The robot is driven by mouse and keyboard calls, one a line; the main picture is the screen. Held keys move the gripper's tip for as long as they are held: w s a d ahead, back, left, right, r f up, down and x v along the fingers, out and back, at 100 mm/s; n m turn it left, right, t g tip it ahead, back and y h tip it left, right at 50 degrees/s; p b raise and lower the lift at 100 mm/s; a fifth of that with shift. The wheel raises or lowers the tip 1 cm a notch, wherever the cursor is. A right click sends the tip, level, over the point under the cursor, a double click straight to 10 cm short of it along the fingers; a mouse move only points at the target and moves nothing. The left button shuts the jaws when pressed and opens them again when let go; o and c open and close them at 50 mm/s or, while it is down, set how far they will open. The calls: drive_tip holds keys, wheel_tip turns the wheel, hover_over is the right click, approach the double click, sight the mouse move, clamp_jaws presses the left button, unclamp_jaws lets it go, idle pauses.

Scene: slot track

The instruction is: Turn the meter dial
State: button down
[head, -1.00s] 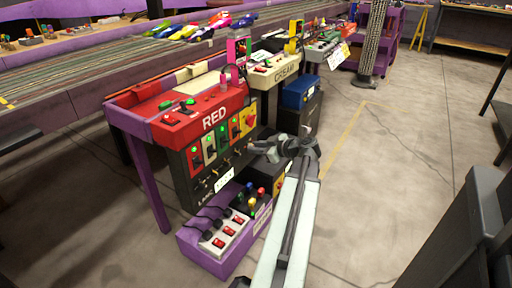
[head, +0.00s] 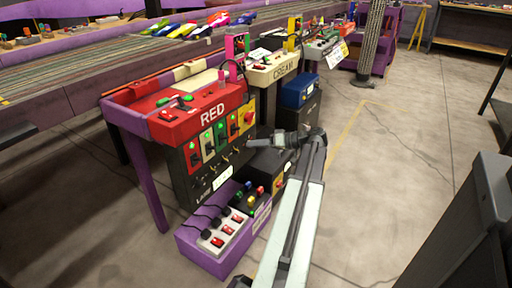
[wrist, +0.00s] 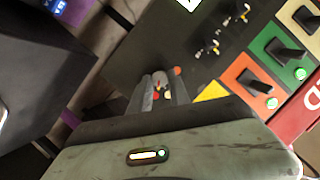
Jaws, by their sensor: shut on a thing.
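My gripper (head: 254,143) is at the right edge of the dark panel (head: 186,178) below the red RED box (head: 200,119). In the wrist view its two grey fingers (wrist: 162,92) are closed around a small pale knob-like piece (wrist: 159,79), which I take to be the meter dial. Bits of red and yellow show beside it. The fingers hide most of the dial, and its pointer or marks cannot be read. In the head view the gripper covers the dial.
Coloured switch plates, including a green one (wrist: 285,52) and an orange one (wrist: 248,84), sit close to the fingers. Below are a purple crate (head: 196,259) with a power strip and a black button box (head: 243,198).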

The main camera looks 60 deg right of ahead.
drive_tip(key=shift+f+m+y, duration=0.15)
drive_tip(key=shift+m+y, duration=0.15)
drive_tip(key=shift+m, duration=0.1)
drive_tip(key=shift+b, duration=0.3)
drive_tip(key=c, duration=1.2)
unclamp_jaws()
drive_tip(key=shift+c, duration=0.2)
drive_tip(key=p+v, duration=0.2)
drive_tip(key=v, duration=0.6)
drive_tip(key=shift+f, duration=0.1)
